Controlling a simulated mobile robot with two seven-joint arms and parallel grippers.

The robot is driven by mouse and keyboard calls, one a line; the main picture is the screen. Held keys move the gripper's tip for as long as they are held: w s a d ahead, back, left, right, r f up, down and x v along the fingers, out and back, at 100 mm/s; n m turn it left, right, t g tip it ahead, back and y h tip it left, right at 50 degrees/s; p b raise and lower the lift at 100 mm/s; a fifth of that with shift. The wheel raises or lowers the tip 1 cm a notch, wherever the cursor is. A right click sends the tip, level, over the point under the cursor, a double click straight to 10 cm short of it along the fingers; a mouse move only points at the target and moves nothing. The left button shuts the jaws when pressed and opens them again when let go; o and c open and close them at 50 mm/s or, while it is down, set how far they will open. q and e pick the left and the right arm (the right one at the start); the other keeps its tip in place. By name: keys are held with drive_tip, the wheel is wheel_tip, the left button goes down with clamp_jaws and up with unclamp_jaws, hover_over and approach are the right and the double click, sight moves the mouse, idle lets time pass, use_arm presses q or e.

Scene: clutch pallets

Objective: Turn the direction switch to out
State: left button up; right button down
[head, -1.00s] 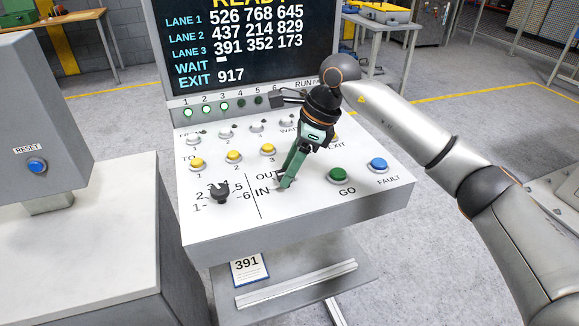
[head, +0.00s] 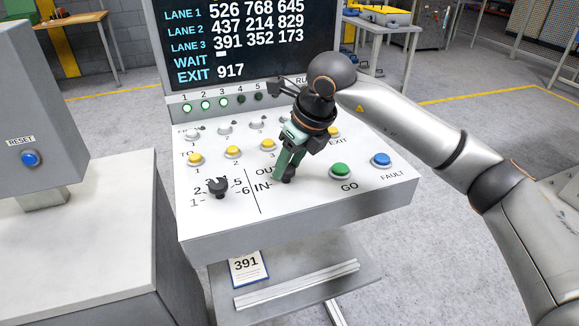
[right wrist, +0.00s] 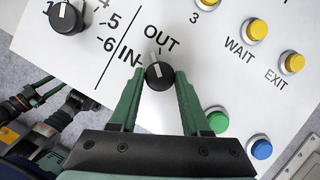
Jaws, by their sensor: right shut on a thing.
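The direction switch is a small black knob (head: 288,179) on the sloped white panel, beside the OUT and IN labels. My right gripper (head: 283,176) reaches down from above and is shut on it, with green fingers that partly hide the knob in the head view. In the right wrist view the knob (right wrist: 159,76) sits between the two fingertips (right wrist: 159,82). Its white pointer line points up the picture and slightly left, roughly towards OUT. IN lies to its left. I cannot tell whether it lines up exactly with the OUT mark. My left gripper is not identifiable.
A numbered black selector knob (head: 218,187) stands to the left on the same panel (head: 300,212). Yellow buttons (head: 233,152) lie behind, and green GO (head: 341,171) and blue FAULT (head: 381,160) buttons lie to the right. The display (head: 240,45) stands behind the panel.

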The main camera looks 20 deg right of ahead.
drive_tip(key=shift+m+h+b, duration=0.3)
drive_tip(key=shift+m, duration=0.5)
drive_tip(key=shift+a+m+t+h+b, duration=0.1)
drive_tip(key=shift+m+t+h+b, duration=0.25)
drive_tip(key=shift+m, duration=0.65)
use_arm(q)
drive_tip(key=shift+w+d+f, duration=0.25)
drive_tip(key=shift+w+d, duration=0.2)
drive_tip(key=shift+w, duration=0.15)
use_arm(e)
drive_tip(key=shift+r+m, duration=0.1)
drive_tip(key=shift+m, duration=0.2)
drive_tip(key=shift+c, duration=1.9)
unclamp_jaws()
use_arm(q)
drive_tip(key=shift+s, duration=0.15)
